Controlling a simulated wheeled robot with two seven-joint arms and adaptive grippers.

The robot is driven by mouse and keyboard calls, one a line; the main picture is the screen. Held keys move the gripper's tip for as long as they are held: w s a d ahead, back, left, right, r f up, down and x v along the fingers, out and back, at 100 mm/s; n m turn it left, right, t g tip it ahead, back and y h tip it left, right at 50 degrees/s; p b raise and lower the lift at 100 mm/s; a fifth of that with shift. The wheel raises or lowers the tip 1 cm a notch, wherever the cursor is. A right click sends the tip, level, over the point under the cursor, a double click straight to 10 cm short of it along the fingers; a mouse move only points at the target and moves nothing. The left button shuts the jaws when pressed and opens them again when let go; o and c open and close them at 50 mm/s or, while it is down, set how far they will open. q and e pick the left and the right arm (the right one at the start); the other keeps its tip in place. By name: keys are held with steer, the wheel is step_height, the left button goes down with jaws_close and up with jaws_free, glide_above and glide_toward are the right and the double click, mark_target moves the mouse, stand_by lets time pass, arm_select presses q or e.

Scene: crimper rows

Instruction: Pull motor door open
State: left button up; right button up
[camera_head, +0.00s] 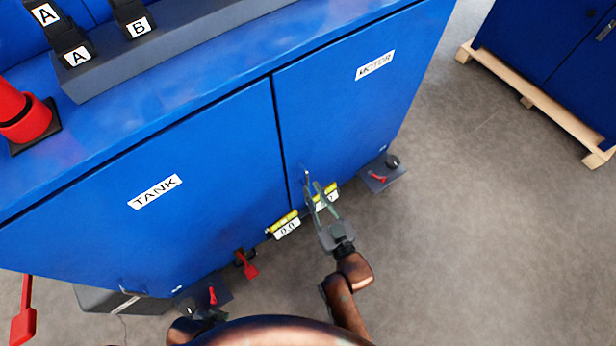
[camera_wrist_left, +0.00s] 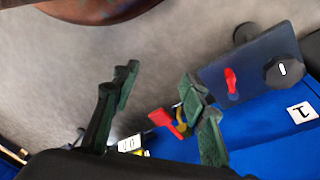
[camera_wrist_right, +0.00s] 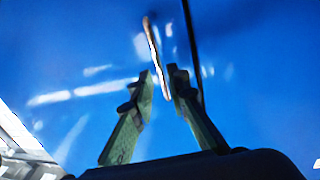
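The blue motor door (camera_head: 345,110), labelled MOTOR, is on the right of the cabinet, beside the tank door (camera_head: 190,170). A narrow dark seam runs between them, and the motor door looks closed. My right gripper (camera_head: 315,190) is near the seam at the motor door's lower left. In the right wrist view its fingers (camera_wrist_right: 160,92) are apart, with the lower end of a slim upright handle (camera_wrist_right: 154,50) between them; contact is not clear. My left gripper (camera_wrist_left: 155,100) is open and empty. In the head view it is mostly hidden.
Yellow-topped number displays (camera_head: 286,226) sit below the seam. A bracket with a red lever (camera_head: 382,175) juts out at the motor door's lower right. Another red lever (camera_head: 247,264) hangs below the tank door. Clear floor (camera_head: 480,250) lies to the right.

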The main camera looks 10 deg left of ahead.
mark_target(307, 183)
steer(key=x, duration=0.1)
steer(key=b+x, duration=0.1)
steer(key=x, duration=0.1)
steer(key=shift+w+a+f, duration=0.2)
steer(key=shift+w+f, duration=0.05)
arm_select(q)
steer(key=shift+t+h, duration=0.4)
steer(key=shift+t, duration=0.5)
steer(key=shift+w+d+f+b, duration=0.2)
steer(key=shift+w+d+f, duration=0.5)
steer(key=shift+w+f, duration=0.25)
steer(key=shift+w+d+f+b, duration=0.2)
steer(key=shift+w+d+f, duration=0.55)
steer(key=shift+f, duration=0.25)
arm_select(e)
steer(key=shift+w+a+r, duration=0.15)
steer(key=shift+w+a, duration=0.2)
steer(key=shift+w, duration=0.15)
arm_select(q)
steer(key=shift+a, duration=0.1)
arm_select(e)
steer(key=shift+c, duration=0.2)
jaws_close()
